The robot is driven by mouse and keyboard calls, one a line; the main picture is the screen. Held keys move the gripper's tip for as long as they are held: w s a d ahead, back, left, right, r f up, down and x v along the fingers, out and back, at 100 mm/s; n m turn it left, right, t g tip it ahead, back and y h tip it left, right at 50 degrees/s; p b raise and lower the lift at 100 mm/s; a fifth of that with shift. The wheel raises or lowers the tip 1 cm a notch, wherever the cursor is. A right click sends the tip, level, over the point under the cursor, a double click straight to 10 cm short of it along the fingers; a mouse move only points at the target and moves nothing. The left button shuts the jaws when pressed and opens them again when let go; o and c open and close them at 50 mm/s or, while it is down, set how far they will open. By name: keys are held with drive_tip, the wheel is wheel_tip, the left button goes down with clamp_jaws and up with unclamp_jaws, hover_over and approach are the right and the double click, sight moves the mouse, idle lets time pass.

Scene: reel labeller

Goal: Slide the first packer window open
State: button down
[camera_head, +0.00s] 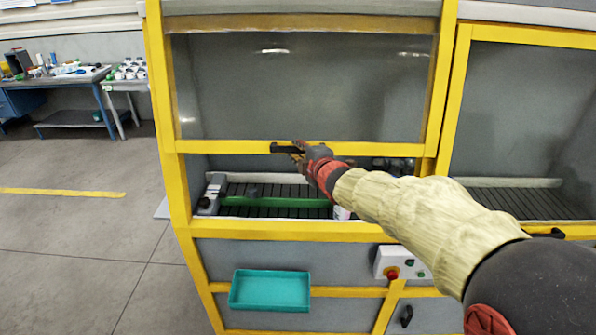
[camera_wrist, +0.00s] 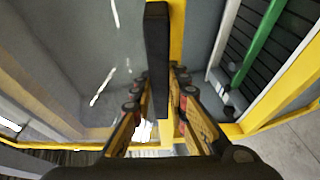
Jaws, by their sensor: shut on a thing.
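The first packer window (camera_head: 300,90) is a clear pane in a yellow frame. Its lower yellow bar stands above the sill, leaving a gap with the conveyor showing below. A black handle (camera_head: 286,148) sits on that bar; it also shows in the wrist view (camera_wrist: 156,60), running between the fingers. My gripper (camera_head: 298,152) is at the handle, its fingers on both sides and shut on it. In the wrist view my gripper (camera_wrist: 158,118) points along the handle and the yellow bar. My forearm hides the right part of the opening.
Inside the opening are a dark roller conveyor (camera_head: 285,190) and a green bar (camera_head: 285,202). Below are a teal tray (camera_head: 270,290) and a control box with a red button (camera_head: 392,273). A second window (camera_head: 525,110) is at right. Open floor and workbenches (camera_head: 70,75) lie left.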

drive_tip(key=r+p, duration=0.1)
drive_tip(key=r, duration=0.1)
drive_tip(key=w+r, duration=0.1)
drive_tip(key=r, duration=0.1)
drive_tip(key=r+p, duration=0.1)
drive_tip(key=r, duration=0.1)
drive_tip(key=shift+w+r+p, duration=0.2)
drive_tip(key=shift+w+p, duration=0.1)
drive_tip(key=shift+p, duration=0.05)
drive_tip(key=shift+f, duration=0.1)
drive_tip(key=c, duration=1.7)
unclamp_jaws()
drive_tip(key=shift+f, duration=0.1)
drive_tip(key=shift+c, duration=0.2)
drive_tip(key=shift+s, duration=0.1)
drive_tip(key=v, duration=1.2)
